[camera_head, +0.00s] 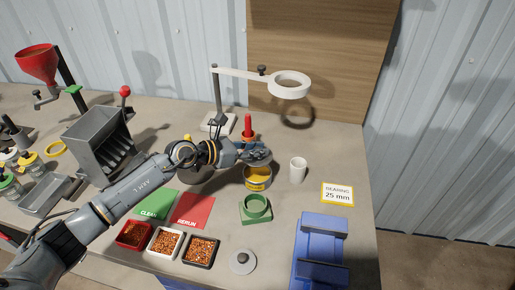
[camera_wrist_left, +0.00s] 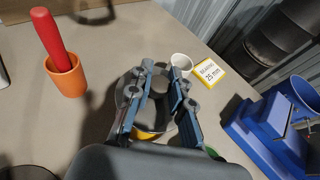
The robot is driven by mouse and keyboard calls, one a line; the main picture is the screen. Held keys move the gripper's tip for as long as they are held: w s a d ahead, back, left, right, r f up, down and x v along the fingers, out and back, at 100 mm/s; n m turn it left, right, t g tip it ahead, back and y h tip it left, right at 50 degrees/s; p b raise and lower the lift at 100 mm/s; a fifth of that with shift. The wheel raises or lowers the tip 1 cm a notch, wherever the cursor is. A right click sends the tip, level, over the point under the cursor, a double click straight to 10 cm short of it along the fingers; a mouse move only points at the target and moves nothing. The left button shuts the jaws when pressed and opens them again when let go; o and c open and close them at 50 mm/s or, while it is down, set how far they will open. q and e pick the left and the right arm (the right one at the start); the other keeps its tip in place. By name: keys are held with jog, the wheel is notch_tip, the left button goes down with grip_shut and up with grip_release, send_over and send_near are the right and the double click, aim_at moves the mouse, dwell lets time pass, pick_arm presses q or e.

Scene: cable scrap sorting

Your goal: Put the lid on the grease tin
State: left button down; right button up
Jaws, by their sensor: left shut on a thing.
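The grease tin (camera_head: 257,182) is a yellow round tin standing on the bench, right of centre in the head view. A sliver of its yellow side shows below my gripper in the left wrist view (camera_wrist_left: 147,134). My left gripper (camera_head: 257,153) is directly over the tin, shut on a grey round lid (camera_head: 260,160). In the left wrist view the grey lid (camera_wrist_left: 157,112) shows between and behind the two fingers (camera_wrist_left: 160,90). The fingers hide part of the lid and most of the tin's top. I cannot tell whether the lid touches the rim. My right gripper is out of view.
A white cup (camera_head: 298,170) stands right of the tin, an orange cup with a red handle (camera_head: 249,137) behind it. A green ring holder (camera_head: 257,213), a grey disc with a knob (camera_head: 242,262) and a blue fixture (camera_head: 320,250) are in front. A lamp (camera_head: 288,86) overhangs behind.

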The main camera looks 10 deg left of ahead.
pick_arm(q)
jog(key=shift+f+b, duration=2.55)
jog(key=shift+f, duration=0.65)
jog(key=c, duration=1.1)
grip_release()
jog(key=shift+c, duration=0.2)
